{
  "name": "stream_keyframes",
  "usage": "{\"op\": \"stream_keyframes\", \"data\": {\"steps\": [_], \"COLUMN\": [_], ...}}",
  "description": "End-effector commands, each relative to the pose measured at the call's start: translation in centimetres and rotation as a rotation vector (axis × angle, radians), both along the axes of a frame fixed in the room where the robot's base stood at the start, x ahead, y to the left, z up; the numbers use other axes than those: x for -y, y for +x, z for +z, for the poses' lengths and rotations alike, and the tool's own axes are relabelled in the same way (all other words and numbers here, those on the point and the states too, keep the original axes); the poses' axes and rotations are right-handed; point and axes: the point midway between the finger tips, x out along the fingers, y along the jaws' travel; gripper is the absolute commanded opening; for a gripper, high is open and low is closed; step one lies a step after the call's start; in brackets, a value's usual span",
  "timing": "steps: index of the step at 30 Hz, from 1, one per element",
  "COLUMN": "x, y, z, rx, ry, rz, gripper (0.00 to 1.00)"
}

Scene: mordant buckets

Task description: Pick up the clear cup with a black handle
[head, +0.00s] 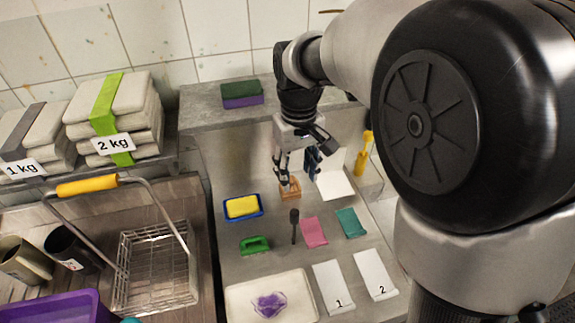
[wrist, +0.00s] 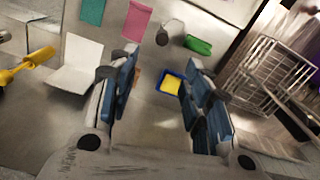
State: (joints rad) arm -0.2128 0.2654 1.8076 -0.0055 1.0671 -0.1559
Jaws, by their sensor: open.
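In the wrist view a pale, see-through shape with a dark end (wrist: 163,37) lies at the top middle. My gripper (head: 298,172) is open and empty. It is above the counter, farther back than the dark-handled item, near a small orange-brown box (head: 289,190). In the wrist view its blue-padded fingers (wrist: 165,90) stand wide apart.
A white tray (head: 240,306) is at the front. A wire basket (head: 125,295) stands left.

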Motion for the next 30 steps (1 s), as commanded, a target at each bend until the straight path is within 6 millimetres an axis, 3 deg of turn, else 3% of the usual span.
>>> {"op": "stream_keyframes", "data": {"steps": [12, 16, 23, 30], "x": [0.1, 0.1, 0.0, -0.1], "y": [-0.2, -0.1, -0.1, -0.2], "z": [-9.0, -10.9, -12.3, -16.0], "rx": [-0.006, -0.003, -0.002, -0.004], "ry": [-0.001, -0.001, -0.001, -0.001], "rz": [-0.001, -0.001, -0.001, -0.001], "gripper": [0.45, 0.45, 0.45, 0.45]}}
